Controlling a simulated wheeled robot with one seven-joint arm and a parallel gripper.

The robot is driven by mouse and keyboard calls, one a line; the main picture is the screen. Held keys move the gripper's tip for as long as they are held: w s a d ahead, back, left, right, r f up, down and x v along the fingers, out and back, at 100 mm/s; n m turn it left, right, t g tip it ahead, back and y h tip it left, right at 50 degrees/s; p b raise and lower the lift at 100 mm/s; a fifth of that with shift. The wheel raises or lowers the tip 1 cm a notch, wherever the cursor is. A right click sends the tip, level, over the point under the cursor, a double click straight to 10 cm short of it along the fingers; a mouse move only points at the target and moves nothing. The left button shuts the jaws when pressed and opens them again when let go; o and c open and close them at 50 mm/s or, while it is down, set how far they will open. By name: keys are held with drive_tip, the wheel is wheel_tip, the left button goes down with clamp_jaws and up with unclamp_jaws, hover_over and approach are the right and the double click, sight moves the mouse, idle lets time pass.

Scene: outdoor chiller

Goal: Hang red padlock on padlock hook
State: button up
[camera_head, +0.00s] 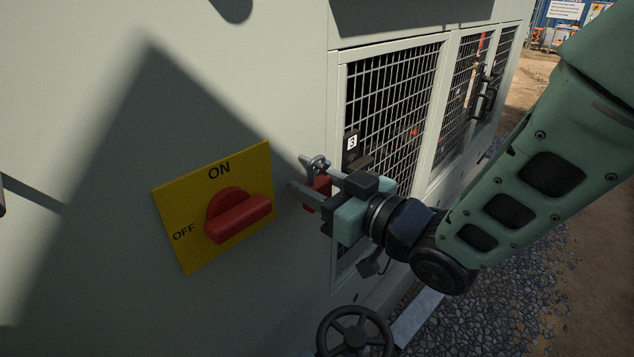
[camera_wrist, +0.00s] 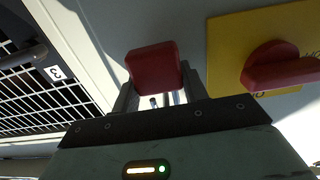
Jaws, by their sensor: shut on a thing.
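My gripper (camera_head: 312,187) is shut on the red padlock (camera_head: 319,190) and holds it in front of the grey cabinet, to the right of the yellow switch plate. The padlock's metal shackle (camera_head: 316,163) points up. In the wrist view the red padlock body (camera_wrist: 153,68) sits between my fingers, with part of the shackle below it. I cannot make out a padlock hook in either view; I cannot tell whether the shackle touches anything.
A yellow ON/OFF plate (camera_head: 177,191) with a red rotary handle (camera_head: 238,217) is on the cabinet (camera_head: 90,250). Mesh grille doors (camera_head: 405,80) are to the right. A black handwheel (camera_head: 355,333) is low down. Gravel (camera_head: 500,310) lies at the lower right.

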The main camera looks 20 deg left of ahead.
clamp_jaws()
drive_tip(key=shift+r, duration=0.15)
drive_tip(key=shift+r+p, duration=0.4)
drive_tip(key=shift+r, duration=0.3)
drive_tip(key=b+v, duration=0.2)
drive_tip(key=v, duration=0.4)
idle(0.3)
drive_tip(key=shift+o, duration=1.8)
unclamp_jaws()
clamp_jaws()
